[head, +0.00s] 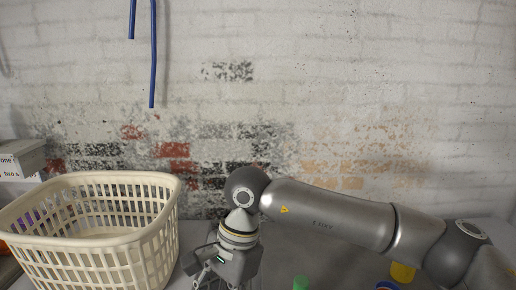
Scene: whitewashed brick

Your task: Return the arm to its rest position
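My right arm (330,215) comes in from the lower right and reaches across to the middle of the head view. Its wrist bends down there. My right gripper (222,274) points down just right of the cream basket, apart from it as far as I can see. Its fingertips are cut off by the bottom edge, so I cannot tell if it is open, shut or holding something. My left arm and gripper are not in view.
The cream slatted laundry basket (150,245) stands at the lower left, with boxes (20,160) behind it. A green top (300,283), a blue rounded thing (387,285) and a yellow thing (402,272) show below my arm. A brick wall (330,90) closes the back.

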